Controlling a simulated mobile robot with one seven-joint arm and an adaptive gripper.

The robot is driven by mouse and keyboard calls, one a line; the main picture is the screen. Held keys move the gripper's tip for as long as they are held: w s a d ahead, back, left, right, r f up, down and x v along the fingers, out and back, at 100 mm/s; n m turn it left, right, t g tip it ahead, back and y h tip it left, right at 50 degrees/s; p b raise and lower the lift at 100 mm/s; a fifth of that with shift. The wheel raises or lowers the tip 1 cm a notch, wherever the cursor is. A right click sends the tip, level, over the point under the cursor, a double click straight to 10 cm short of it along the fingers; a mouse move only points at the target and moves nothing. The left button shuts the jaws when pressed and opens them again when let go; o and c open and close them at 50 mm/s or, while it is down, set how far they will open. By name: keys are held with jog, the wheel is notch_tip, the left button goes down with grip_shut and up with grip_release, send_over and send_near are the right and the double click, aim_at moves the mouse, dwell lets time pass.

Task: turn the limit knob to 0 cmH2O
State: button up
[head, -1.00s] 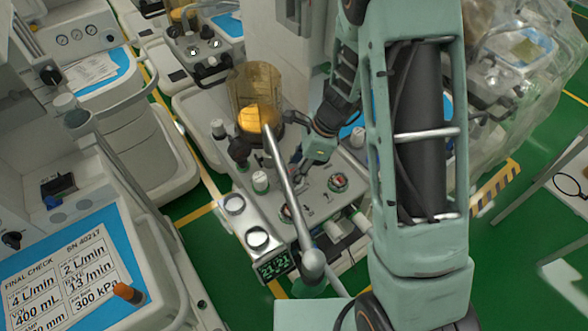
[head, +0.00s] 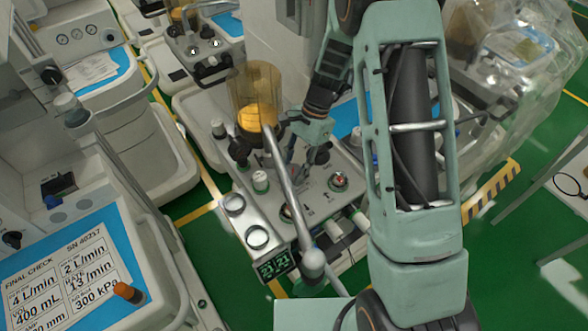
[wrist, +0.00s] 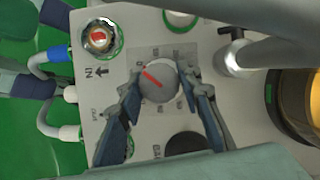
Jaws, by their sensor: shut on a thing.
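The limit knob (wrist: 157,82) is a round grey knob with a red pointer line, on a pale square scale plate in the wrist view. The pointer slants toward the upper left of that view. The scale numbers around it are too small to read surely. My gripper (wrist: 160,88) has one finger on each side of the knob and is shut on it. In the head view my gripper (head: 309,165) reaches down onto the cart's top panel, and its fingers and wrist hide the knob there.
A red-centred knob with a green ring (wrist: 100,38) sits close by on the panel (wrist: 75,100). A dark round part (wrist: 185,143) lies near the fingers. A metal tube (head: 287,190) and an amber canister (head: 255,90) stand beside my gripper. Hoses (wrist: 42,75) run along the panel's edge.

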dwell(0.4)
jog(key=o, duration=1.2)
jog(key=shift+c, duration=0.2)
jog(key=shift+r, duration=0.1)
jog(key=v, duration=0.7)
jog(key=shift+r, duration=0.2)
jog(key=shift+w, duration=0.1)
